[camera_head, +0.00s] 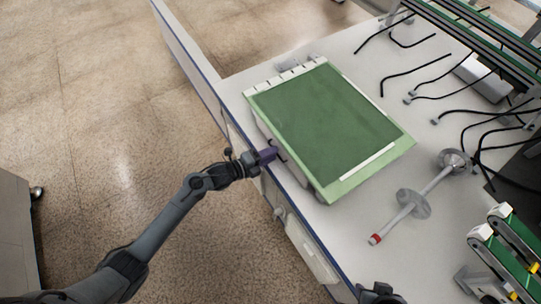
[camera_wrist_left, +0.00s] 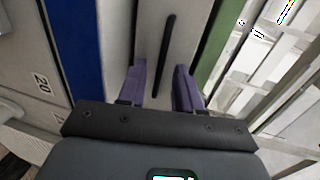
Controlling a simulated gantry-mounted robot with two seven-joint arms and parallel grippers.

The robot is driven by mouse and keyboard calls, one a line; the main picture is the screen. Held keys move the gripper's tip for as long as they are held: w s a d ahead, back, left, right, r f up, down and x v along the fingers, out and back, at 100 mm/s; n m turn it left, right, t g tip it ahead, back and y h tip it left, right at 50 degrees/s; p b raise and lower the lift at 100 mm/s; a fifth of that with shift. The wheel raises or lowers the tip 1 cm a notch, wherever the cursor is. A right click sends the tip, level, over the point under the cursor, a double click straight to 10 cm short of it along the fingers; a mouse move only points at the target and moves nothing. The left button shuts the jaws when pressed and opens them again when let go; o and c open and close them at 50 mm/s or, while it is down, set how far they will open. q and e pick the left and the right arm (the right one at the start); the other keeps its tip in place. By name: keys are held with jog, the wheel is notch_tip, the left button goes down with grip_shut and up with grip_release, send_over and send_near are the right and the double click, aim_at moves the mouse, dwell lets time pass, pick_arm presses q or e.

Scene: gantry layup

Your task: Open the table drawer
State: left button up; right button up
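A box with a green top (camera_head: 335,120) sits on the white table (camera_head: 235,90) near its blue edge. A dark bar handle is on the box's side facing my left arm; it shows in the left wrist view (camera_wrist_left: 169,50). My left gripper (camera_head: 268,155) is beside this side of the box. In the wrist view its purple fingers (camera_wrist_left: 160,85) are apart, one on each side of the handle's line, with no visible contact. The box side looks closed. A dark part at the bottom edge may be my right arm; no right fingers show.
A metal shaft with discs (camera_head: 414,203) lies right of the box. Black cables (camera_head: 415,75) and conveyor rails stand at the back right. White panels (camera_head: 308,248) are under the table's edge. The floor left of the table is clear.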

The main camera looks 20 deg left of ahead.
pick_arm(q)
jog(key=shift+w+d, duration=0.2)
jog(key=shift+c, duration=0.3)
grip_shut()
dwell(1.1)
